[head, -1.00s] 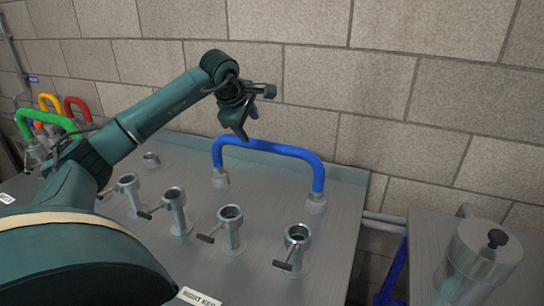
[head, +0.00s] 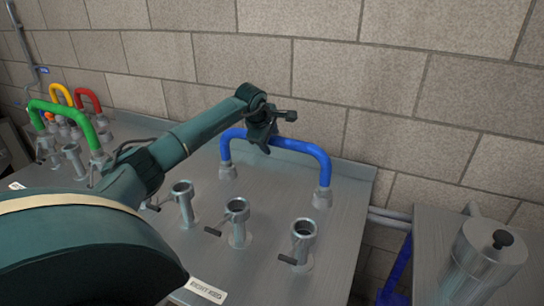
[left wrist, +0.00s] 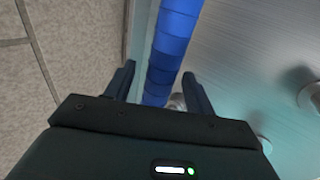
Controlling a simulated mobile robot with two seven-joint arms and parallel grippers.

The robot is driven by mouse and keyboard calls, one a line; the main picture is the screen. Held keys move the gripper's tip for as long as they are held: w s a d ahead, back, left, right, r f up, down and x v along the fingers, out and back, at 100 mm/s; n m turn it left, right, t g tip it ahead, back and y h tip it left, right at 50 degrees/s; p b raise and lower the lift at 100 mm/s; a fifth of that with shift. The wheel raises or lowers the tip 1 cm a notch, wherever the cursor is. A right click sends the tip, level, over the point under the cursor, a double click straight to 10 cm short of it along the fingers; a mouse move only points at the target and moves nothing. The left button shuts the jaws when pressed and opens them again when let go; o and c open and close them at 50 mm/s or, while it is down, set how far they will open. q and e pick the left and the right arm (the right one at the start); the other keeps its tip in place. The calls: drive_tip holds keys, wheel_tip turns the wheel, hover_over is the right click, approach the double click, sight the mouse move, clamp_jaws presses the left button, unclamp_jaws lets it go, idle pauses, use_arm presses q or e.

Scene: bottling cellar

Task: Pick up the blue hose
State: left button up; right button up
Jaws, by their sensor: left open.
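The blue hose (head: 302,147) is an upside-down U standing at the back of the steel table, its ends in grey metal fittings. My left gripper (head: 264,145) is at the left part of the hose's top bar in the head view. In the left wrist view the blue hose (left wrist: 172,45) runs between the two open fingers of my left gripper (left wrist: 158,88), with a gap on each side. Whether the fingertips reach down past the hose is hard to tell. My right gripper is not in view.
Several metal ports with side handles, one of them here (head: 303,240), stand in front of the hose on the steel table (head: 335,235). Green (head: 62,108), yellow (head: 61,92) and red (head: 88,98) hoses stand at far left. A lidded steel canister (head: 488,255) is at right. A block wall is close behind.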

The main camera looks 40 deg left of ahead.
use_arm(q)
drive_tip(key=shift+w+a+f, duration=0.1)
drive_tip(key=shift+w+f, duration=0.1)
drive_tip(key=shift+f, duration=0.2)
drive_tip(key=c, duration=0.9)
drive_tip(key=shift+r, duration=0.15)
drive_tip(key=shift+c, duration=0.6)
drive_tip(key=shift+r, duration=0.15)
wheel_tip(320, 180, up, 10)
drive_tip(key=shift+f, duration=0.15)
